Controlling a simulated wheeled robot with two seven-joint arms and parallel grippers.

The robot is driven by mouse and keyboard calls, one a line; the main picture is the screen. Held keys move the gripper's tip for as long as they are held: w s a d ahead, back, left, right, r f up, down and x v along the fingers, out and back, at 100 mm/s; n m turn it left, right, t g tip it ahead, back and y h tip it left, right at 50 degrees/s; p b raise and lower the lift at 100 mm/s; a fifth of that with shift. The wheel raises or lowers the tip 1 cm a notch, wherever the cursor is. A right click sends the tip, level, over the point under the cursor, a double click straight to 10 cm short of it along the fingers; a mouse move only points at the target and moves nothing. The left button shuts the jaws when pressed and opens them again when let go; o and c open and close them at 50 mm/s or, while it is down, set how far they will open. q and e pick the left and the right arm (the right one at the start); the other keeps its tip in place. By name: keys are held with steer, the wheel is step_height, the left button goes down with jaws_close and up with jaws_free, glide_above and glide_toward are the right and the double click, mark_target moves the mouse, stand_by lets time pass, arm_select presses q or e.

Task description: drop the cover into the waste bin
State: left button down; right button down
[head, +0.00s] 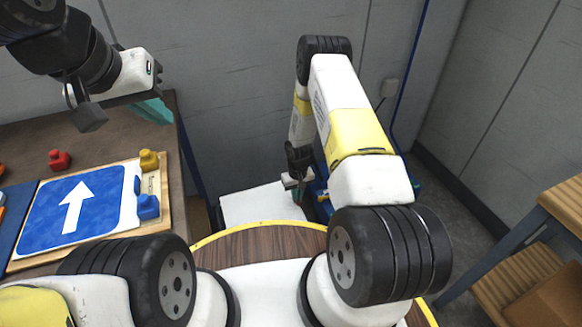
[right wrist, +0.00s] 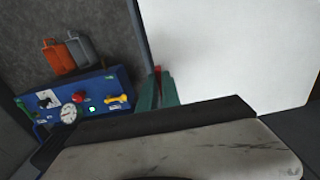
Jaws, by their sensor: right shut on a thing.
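A plain white flat panel, which I take for the cover (head: 258,205), shows beyond the round yellow-rimmed top; its near part is hidden. It fills much of the right wrist view (right wrist: 225,50). My right gripper (head: 294,181) is at the panel's upper right corner, shut on it; the contact is hard to see. My left gripper (head: 88,112) is above the table at the left, and its jaw gap is not clear.
The brown table (head: 125,125) holds a blue sign with a white arrow (head: 75,210) on a wooden board, with red, yellow and blue pieces around it. A blue box (right wrist: 85,105) with a dial stands near the wall. A wooden stepped stand (head: 515,275) is at right.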

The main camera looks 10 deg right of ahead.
mark_target(297, 208)
steer(key=shift+f, duration=3.6)
steer(key=c, duration=1.5)
jaws_free()
steer(key=o, duration=0.8)
steer(key=shift+r, duration=0.15)
